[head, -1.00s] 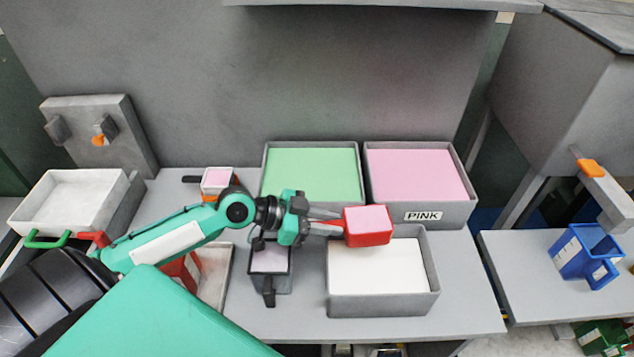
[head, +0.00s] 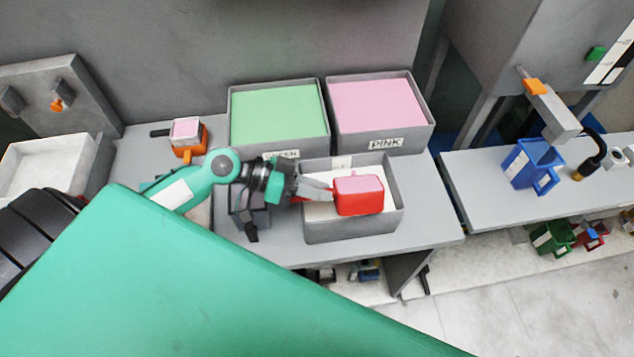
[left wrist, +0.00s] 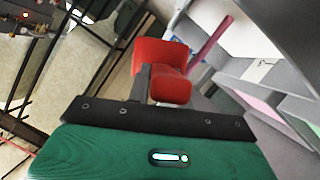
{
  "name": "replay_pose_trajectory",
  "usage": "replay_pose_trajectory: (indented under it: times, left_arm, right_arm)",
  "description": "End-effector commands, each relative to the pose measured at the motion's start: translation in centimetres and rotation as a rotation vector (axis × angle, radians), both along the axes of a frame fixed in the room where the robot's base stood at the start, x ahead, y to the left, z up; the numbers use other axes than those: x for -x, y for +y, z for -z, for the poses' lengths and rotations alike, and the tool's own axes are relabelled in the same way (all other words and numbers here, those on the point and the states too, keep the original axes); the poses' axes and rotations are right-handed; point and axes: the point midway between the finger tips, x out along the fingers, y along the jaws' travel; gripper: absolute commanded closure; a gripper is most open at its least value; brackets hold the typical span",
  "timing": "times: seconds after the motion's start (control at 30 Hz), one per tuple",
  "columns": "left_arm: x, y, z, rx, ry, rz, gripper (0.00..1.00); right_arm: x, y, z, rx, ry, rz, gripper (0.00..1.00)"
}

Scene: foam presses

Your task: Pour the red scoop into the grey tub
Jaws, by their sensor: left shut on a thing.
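The red scoop (head: 358,203) has a pink filling showing at its top in the head view. My left gripper (head: 318,191) is shut on its handle from the left. The scoop is over the front grey tub (head: 345,231), which has a white inside; its height above the tub is hard to judge. In the left wrist view the red scoop (left wrist: 160,65) is ahead of the jaws. A dark pink strip (left wrist: 210,42) runs from beside it toward a pale surface; I cannot tell what it is. My right gripper is out of view.
Behind stand a green-filled tub (head: 234,128) and a pink-filled tub (head: 415,139) labelled PINK. An orange scoop (head: 190,149) stands left, and a dark scoop (head: 251,231) is close beside my gripper. A blue scoop (head: 520,172) stands on the right bench.

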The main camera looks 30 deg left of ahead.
Motion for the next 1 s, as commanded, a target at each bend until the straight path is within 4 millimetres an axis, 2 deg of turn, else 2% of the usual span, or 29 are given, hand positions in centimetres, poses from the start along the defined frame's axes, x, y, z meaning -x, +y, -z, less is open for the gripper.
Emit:
replay_pose_trajectory:
  times: [0.03, 0.37, 0.77, 0.83, 1.0]
  left_arm:
    - [-0.1, 0.1, -0.3, 0.020, 0.031, -0.002, 1.00]
    - [-0.5, 0.3, -0.3, 0.154, 0.241, -0.002, 1.00]
    - [-1.3, 0.8, 0.4, 0.357, 0.559, -0.002, 1.00]
    - [-1.4, 0.9, 1.3, 0.392, 0.610, 0.000, 1.00]
    - [-1.9, 1.2, 1.8, 0.479, 0.746, 0.000, 1.00]
  right_arm:
    - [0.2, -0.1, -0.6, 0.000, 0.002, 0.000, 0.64]
    - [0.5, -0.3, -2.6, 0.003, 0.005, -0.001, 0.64]
    - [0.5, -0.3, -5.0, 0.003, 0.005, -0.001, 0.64]
    - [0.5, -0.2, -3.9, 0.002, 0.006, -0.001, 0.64]
    - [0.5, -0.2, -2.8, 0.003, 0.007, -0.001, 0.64]
